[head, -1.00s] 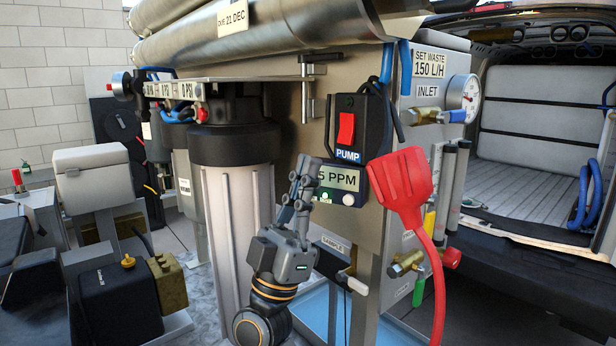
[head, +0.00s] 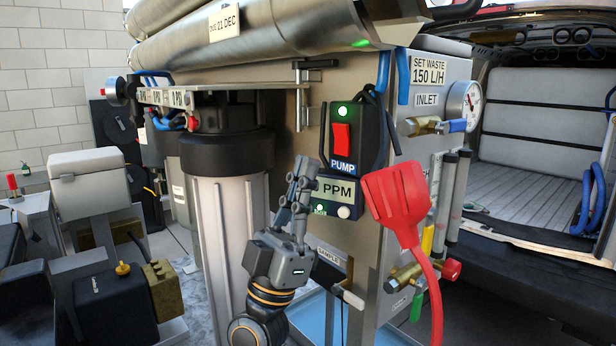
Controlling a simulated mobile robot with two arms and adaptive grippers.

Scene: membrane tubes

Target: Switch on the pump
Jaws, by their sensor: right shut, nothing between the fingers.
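The pump switch is a red rocker (head: 341,136) on a black box labelled PUMP (head: 343,166), fixed to the steel panel of the machine. A green lamp (head: 343,111) glows above the rocker. Below the box is a meter reading PPM (head: 339,191) with a small green light. My right gripper (head: 300,172) is shut and empty, pointing up. In the picture it is left of and below the switch, apart from the rocker, and it overlaps the meter's left edge. My left gripper is not in view.
A red plug-like piece (head: 396,203) on a red cable stands in front of the panel, right of the meter. A pressure gauge (head: 465,105) and valves are on the right side. A large filter housing (head: 226,240) stands left of my gripper.

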